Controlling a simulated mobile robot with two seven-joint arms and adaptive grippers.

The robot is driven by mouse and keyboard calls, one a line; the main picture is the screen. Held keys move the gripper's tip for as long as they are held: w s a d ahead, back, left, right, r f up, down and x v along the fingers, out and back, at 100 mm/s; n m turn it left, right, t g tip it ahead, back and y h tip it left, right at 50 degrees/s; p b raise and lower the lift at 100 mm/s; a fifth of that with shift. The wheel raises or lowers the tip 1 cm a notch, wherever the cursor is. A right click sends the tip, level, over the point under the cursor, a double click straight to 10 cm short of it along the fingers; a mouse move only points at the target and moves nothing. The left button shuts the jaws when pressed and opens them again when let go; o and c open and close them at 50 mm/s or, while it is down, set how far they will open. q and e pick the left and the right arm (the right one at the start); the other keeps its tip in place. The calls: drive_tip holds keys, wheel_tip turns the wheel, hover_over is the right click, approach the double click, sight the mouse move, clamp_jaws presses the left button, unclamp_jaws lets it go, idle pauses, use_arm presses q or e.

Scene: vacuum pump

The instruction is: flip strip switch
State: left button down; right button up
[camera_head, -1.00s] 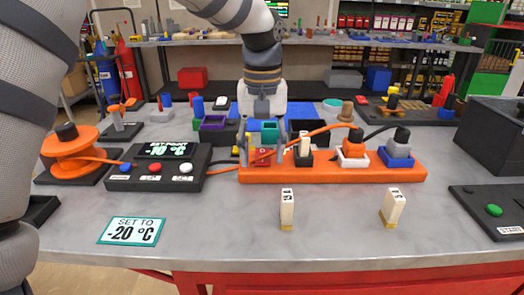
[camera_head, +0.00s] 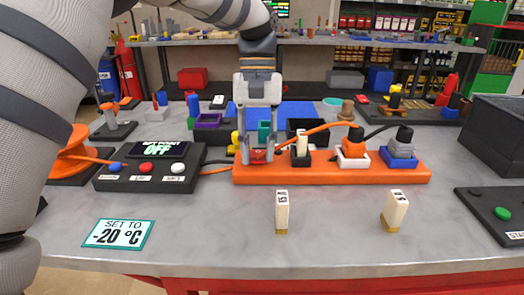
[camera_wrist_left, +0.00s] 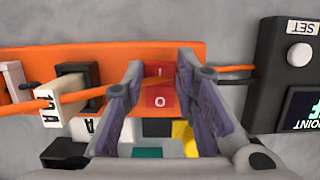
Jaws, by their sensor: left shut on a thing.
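The orange power strip (camera_head: 330,174) lies across the middle of the bench. Its red rocker switch (camera_head: 262,156) sits near the strip's left end, and it also shows in the left wrist view (camera_wrist_left: 160,98) with I and O marks. My left gripper (camera_head: 259,150) points down at the switch, its fingers on either side of it. In the left wrist view my gripper (camera_wrist_left: 161,65) is closed in around the red switch. My right gripper is out of view.
A black control box (camera_head: 150,176) with a display (camera_head: 157,146) reading OFF stands left of the strip. Plugs fill sockets right of the switch. Two pale fuses (camera_head: 282,210) (camera_head: 394,210) stand in front, and a "SET TO -20 °C" card (camera_head: 118,233) lies at front left.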

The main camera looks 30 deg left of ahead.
sight(258, 154)
use_arm(q)
drive_tip(key=c, duration=1.3)
unclamp_jaws()
drive_tip(key=v, duration=0.7)
drive_tip(key=shift+w+a+r, duration=0.15)
drive_tip(key=shift+r, duration=0.05)
drive_tip(key=shift+f, duration=0.1)
